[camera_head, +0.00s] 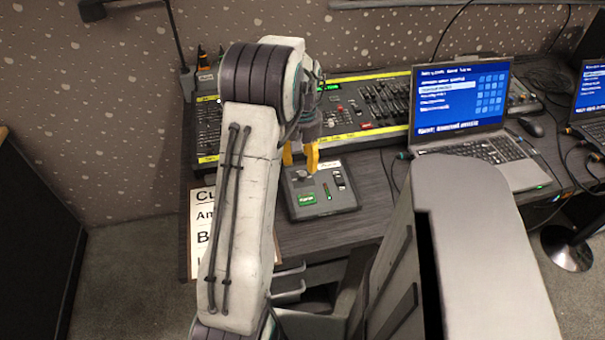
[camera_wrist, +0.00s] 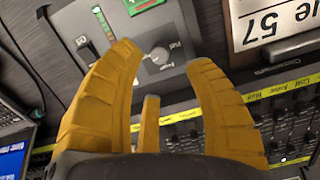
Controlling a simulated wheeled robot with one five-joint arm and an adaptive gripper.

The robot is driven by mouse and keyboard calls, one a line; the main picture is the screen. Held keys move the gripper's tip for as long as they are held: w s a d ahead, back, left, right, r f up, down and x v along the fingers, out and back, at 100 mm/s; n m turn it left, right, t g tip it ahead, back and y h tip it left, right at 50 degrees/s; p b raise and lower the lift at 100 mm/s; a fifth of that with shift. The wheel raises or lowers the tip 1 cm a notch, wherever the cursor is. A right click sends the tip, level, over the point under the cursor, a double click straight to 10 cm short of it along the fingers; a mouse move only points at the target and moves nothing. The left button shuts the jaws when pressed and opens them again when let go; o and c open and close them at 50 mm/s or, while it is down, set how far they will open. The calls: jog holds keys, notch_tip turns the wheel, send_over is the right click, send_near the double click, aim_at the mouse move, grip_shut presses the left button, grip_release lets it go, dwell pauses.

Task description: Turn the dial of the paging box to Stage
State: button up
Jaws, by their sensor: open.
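My gripper (camera_head: 301,158) has yellow fingers and hangs over the box's far edge in the head view. In the wrist view my gripper (camera_wrist: 165,60) is open, with the dial between the outer fingertips. I cannot tell whether any finger touches it.
A lighting console (camera_head: 342,118) with yellow strips stands behind the box. A laptop (camera_head: 466,112) with a blue screen is to the right, beside a mouse (camera_head: 531,127). A printed cue sheet (camera_head: 203,195) lies left of the box, partly behind my arm.

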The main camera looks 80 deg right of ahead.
aim_at(302, 173)
jog(key=shift+f, duration=2.8)
grip_shut()
